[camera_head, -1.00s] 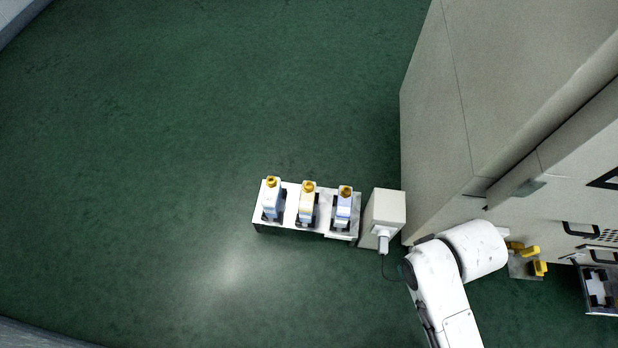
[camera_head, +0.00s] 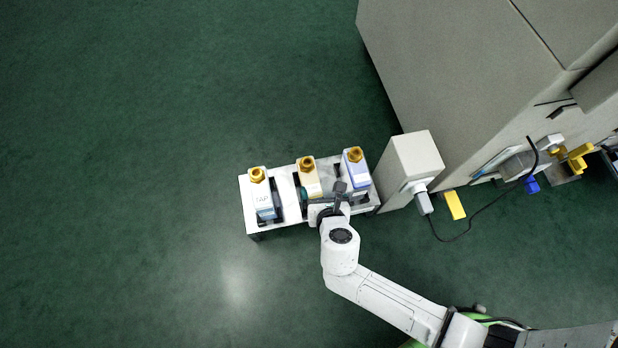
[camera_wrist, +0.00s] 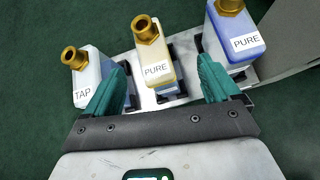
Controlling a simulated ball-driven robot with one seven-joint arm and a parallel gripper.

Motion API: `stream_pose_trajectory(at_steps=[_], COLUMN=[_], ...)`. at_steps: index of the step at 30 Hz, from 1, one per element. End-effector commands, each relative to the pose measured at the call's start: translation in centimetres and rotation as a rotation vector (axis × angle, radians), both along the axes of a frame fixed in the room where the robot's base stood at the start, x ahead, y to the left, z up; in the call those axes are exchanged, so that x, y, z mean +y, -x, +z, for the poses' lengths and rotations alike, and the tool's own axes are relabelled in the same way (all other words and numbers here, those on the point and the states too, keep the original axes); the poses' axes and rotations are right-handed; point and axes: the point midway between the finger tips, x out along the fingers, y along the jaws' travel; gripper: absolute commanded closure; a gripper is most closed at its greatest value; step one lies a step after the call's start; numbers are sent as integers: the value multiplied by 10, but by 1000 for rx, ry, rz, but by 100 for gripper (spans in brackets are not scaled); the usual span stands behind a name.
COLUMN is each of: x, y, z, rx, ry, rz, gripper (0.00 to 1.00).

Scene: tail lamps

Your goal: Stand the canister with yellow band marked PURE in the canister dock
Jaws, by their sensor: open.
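The canister with yellow band marked PURE (camera_head: 311,182) stands in the middle of a row of three on a low rack (camera_head: 285,195). It has a brass neck, and its label shows in the wrist view (camera_wrist: 156,68). My gripper (camera_head: 321,194) is at the front of this canister. In the wrist view my gripper (camera_wrist: 163,70) is open, its two teal fingers spread to either side of the yellow-band canister, with nothing held. I cannot tell for sure which fixture is the canister dock.
A canister marked TAP (camera_wrist: 92,75) stands left and a blue-banded PURE canister (camera_wrist: 235,42) right, both close to my fingers. A grey box (camera_head: 416,160) stands right of the rack. A large cabinet (camera_head: 460,80) with yellow fittings (camera_head: 578,158) and a cable is further right. Floor on the left is clear.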

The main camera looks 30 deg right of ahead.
Motion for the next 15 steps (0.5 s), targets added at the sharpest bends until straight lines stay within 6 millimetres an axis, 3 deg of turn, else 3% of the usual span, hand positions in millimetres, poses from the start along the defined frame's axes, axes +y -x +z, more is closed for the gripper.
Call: stream_pose_trajectory(at_steps=[1, 5, 15], x=[7, 15, 4], y=[-1, -6, -40], z=[-12, -23, -50], rx=[7, 13, 13], ry=[34, 81, 84], rz=[53, 124, 128], gripper=[11, 11, 11])
